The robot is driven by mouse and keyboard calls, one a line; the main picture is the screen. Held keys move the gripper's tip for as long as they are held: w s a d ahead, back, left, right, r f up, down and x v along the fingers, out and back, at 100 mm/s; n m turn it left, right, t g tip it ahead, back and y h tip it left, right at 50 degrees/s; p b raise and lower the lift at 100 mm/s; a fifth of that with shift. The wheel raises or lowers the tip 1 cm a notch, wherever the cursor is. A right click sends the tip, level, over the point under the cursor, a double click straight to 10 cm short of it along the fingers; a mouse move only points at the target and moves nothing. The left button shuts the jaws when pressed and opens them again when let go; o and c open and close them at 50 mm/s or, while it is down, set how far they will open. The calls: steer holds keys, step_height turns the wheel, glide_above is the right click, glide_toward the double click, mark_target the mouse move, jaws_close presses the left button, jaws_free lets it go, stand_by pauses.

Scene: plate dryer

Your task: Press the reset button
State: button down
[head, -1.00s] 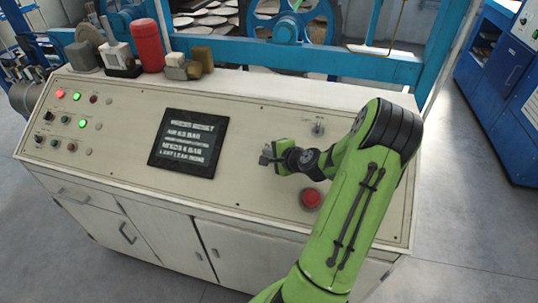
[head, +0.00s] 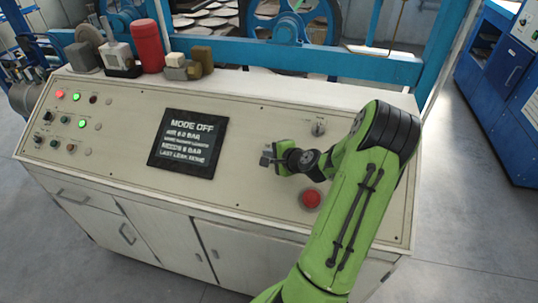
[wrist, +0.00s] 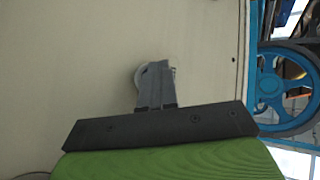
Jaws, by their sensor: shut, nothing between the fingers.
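My gripper (head: 266,157) is at the sloped control panel (head: 255,120), just right of the display. Its fingers (wrist: 156,84) are shut and empty in the wrist view.
A red button (head: 311,198) sits close below my arm. A small selector knob (head: 319,128) is at the upper right of the panel. Lit lamps and switches are at the left. A red cylinder (head: 147,45) and several blocks stand on the back ledge.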

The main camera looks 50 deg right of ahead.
steer(key=shift+r, duration=0.1)
steer(key=shift+s+a+r+p, duration=0.2)
steer(key=shift+a+r+p, duration=0.25)
steer(key=shift+r, duration=0.2)
steer(key=shift+r, duration=0.1)
steer(key=r+p, duration=0.1)
steer(key=a+r+p, duration=0.1)
steer(key=s+a+r+p, duration=0.1)
steer(key=r, duration=0.1)
steer(key=shift+s+r, duration=0.1)
steer(key=shift+a, duration=0.1)
stand_by(0.9)
